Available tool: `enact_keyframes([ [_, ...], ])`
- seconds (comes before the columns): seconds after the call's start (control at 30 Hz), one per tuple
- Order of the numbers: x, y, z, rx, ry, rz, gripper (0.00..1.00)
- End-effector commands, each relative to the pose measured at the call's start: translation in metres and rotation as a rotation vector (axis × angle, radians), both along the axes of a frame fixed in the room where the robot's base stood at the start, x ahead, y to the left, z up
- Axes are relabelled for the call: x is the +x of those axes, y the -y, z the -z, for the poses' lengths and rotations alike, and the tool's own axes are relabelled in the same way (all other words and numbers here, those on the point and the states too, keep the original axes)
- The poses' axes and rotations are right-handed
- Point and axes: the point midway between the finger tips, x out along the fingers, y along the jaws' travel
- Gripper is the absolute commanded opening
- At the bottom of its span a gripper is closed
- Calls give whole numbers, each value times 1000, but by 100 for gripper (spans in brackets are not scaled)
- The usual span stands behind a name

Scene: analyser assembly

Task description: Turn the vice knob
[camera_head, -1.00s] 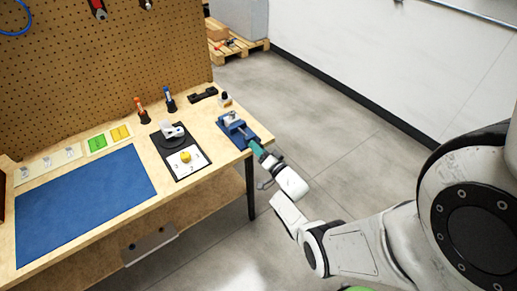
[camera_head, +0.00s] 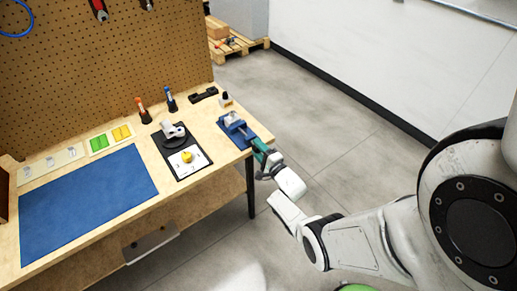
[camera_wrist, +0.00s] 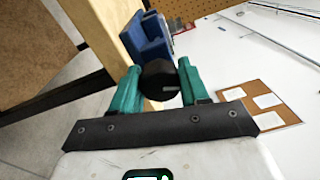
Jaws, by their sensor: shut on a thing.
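The blue vice (camera_head: 236,130) stands at the right front corner of the wooden workbench. Its black round knob (camera_wrist: 160,80) shows in the wrist view, with the blue vice body (camera_wrist: 147,38) behind it. My gripper (camera_head: 260,147) is at the vice's front end, just off the bench edge. In the wrist view its two green fingers (camera_wrist: 159,84) are on either side of the knob and shut on it. In the head view the knob is hidden by the fingers.
A black mat with a white card and yellow piece (camera_head: 187,157) lies left of the vice. A blue mat (camera_head: 85,200) covers the bench's left part. A small bottle (camera_head: 226,99) stands behind the vice. The floor right of the bench is clear.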

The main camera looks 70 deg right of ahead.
Motion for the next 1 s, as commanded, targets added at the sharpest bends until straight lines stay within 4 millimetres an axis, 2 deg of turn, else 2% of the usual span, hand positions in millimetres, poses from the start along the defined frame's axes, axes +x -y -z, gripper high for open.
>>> enact_keyframes([
  [0.3,-1,-2,3,72,36,-1,14],
  [0.73,0,-2,3,77,39,-1,14],
  [0.77,-1,-2,3,77,39,-1,48],
  [1.0,0,-1,1,74,42,-1,69],
])
